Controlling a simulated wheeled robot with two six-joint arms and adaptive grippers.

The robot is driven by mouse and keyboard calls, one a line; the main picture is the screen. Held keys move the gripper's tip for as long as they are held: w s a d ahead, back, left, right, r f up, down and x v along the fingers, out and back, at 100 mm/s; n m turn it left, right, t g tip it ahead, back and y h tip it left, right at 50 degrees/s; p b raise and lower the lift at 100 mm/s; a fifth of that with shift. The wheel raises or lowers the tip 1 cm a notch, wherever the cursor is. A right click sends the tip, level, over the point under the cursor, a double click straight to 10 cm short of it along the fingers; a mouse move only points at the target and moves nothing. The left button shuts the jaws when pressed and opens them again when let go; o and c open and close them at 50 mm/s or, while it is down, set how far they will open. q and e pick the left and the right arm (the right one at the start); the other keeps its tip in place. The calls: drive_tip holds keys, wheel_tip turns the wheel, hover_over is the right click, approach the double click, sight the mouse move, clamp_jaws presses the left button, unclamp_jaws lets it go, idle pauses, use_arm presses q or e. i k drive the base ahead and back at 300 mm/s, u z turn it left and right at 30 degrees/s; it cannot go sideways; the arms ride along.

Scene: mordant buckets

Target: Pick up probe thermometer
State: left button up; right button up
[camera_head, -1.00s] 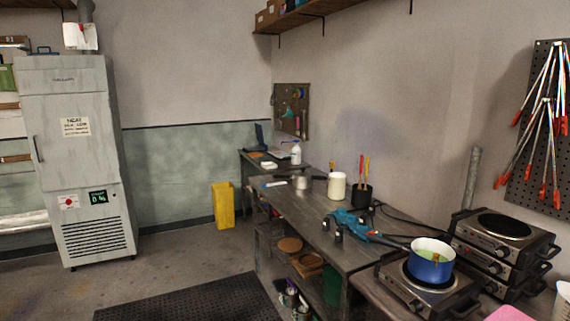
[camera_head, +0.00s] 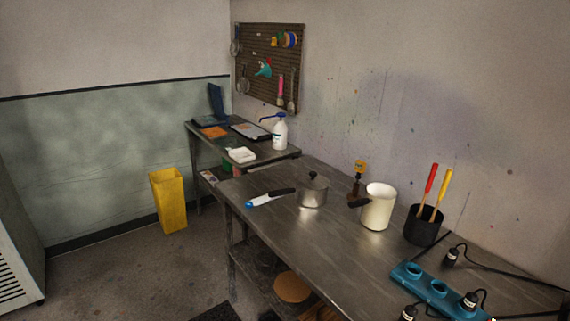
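A slim blue, white and black device (camera_head: 265,198) lies flat on the steel table, left of a small lidded steel pot (camera_head: 313,190). A small yellow-headed device (camera_head: 360,167) stands upright on a dark stem behind a white pitcher (camera_head: 378,207). Either could be the probe thermometer; at this size I cannot tell which. The base of the yellow-headed device is partly hidden by the pitcher's dark handle. Neither of my grippers is in view.
The steel table (camera_head: 290,234) has bare room at its front left. A black pot (camera_head: 424,225) holds red and yellow handles. A blue power strip (camera_head: 430,288) with plugs and cables lies at the right. A yellow bin (camera_head: 168,200) stands on the floor.

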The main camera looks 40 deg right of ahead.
sight(360, 166)
drive_tip(key=z, duration=0.5)
drive_tip(key=i, duration=1.8)
drive_tip(key=z, duration=0.65)
